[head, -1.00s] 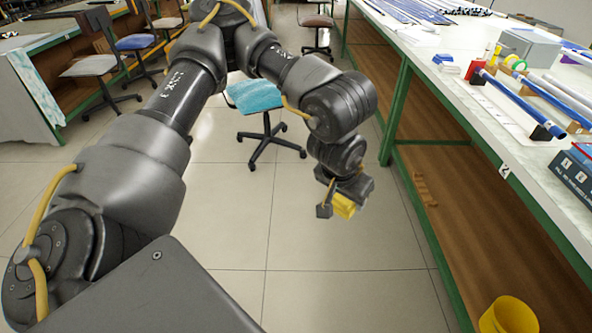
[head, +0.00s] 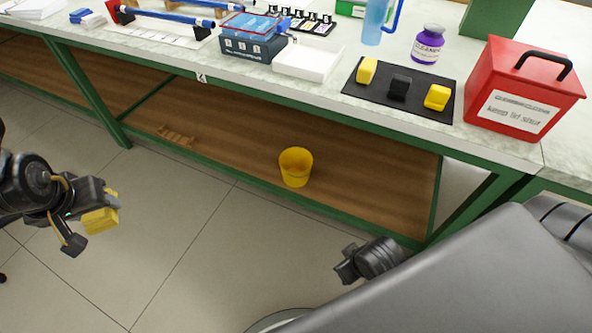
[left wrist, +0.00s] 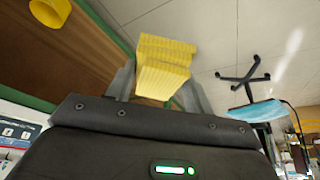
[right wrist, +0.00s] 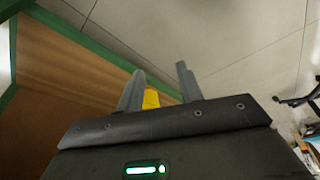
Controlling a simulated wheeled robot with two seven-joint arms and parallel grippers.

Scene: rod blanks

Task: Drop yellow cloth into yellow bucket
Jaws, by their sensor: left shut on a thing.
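The yellow cloth (head: 101,220) is a folded, ribbed bundle held in my left gripper (head: 94,224), at the left of the head view. In the left wrist view the cloth (left wrist: 165,62) sits between the two fingers. The yellow bucket (head: 296,170) stands upright on the wooden lower shelf, right of the cloth and apart from it. Part of the bucket shows in the left wrist view's top left corner (left wrist: 50,12). My right gripper (head: 346,266) is in front of the bench; its fingers are apart. A yellow patch shows behind them; I cannot tell what it is.
The green-framed bench top (head: 330,105) overhangs the lower shelf (head: 240,150). On it are a black mat (head: 420,84) with yellow and dark folded pieces, a purple jar (head: 427,45) and a red box (head: 525,88). The floor in front is clear.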

